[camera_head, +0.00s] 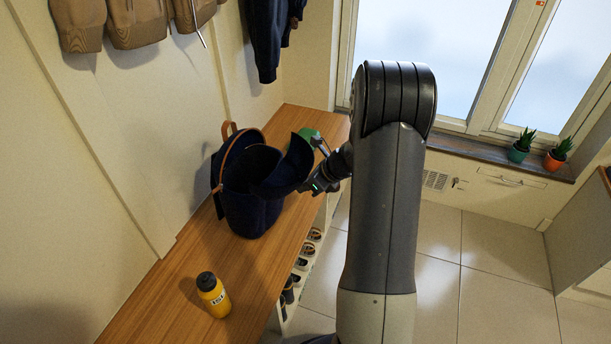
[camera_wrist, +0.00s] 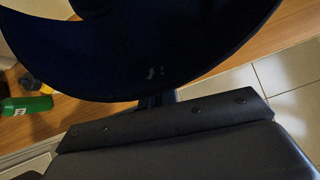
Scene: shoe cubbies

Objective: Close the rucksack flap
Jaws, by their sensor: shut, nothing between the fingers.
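The dark navy rucksack (camera_head: 243,205) stands upright on the wooden bench, with brown straps at its left side. Its flap (camera_head: 291,165) is raised and sticks out on the right side of the bag, so the top is open. My gripper (camera_head: 309,186) is shut and empty, close to the flap's outer side at the right. I cannot tell whether it touches the flap. In the wrist view the dark flap (camera_wrist: 150,50) fills the upper part, just beyond my gripper; the fingertips are mostly hidden.
A green item (camera_head: 309,134) is behind the flap; a green bottle (camera_wrist: 28,106) shows in the wrist view. Shoes (camera_head: 301,263) sit in cubbies below. Jackets hang above.

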